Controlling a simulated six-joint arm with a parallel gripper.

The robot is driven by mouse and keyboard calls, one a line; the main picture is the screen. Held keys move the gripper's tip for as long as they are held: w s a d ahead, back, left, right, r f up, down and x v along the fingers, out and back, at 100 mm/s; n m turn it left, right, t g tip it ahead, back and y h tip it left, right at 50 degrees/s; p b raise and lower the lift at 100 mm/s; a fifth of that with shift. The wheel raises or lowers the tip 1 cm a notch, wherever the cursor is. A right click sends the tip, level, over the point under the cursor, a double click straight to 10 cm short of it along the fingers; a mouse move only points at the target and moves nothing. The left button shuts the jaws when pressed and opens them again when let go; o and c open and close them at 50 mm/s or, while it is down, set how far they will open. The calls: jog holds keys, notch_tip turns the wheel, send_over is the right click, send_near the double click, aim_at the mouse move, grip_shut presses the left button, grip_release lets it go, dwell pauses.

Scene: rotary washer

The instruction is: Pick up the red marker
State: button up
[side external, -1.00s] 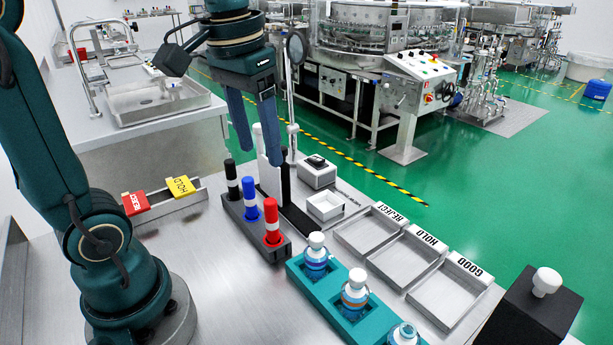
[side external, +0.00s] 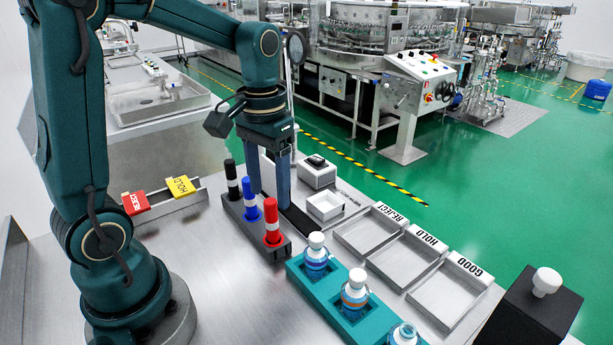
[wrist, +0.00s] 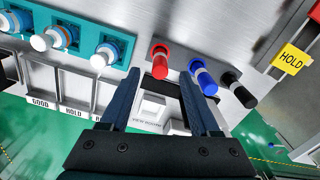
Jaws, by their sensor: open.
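The red marker (side external: 272,222) stands upright in the dark marker holder (side external: 256,235), at the end nearest the teal rack. A blue marker (side external: 251,199) and a black marker (side external: 232,180) stand beside it in the same holder. My gripper (side external: 270,203) points down, open and empty, behind the markers in the side view. In the wrist view, the red marker (wrist: 160,62) shows ahead between the open fingers of my gripper (wrist: 160,82), with the blue marker (wrist: 205,80) close to the right finger. I cannot tell the exact gap between fingers and markers.
A white scale-like box (side external: 318,173) stands behind the gripper. REJECT (side external: 135,203) and HOLD (side external: 182,187) tags sit at left.

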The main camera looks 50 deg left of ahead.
aim_at(272, 225)
jog(key=shift+f, duration=4.4)
grip_shut()
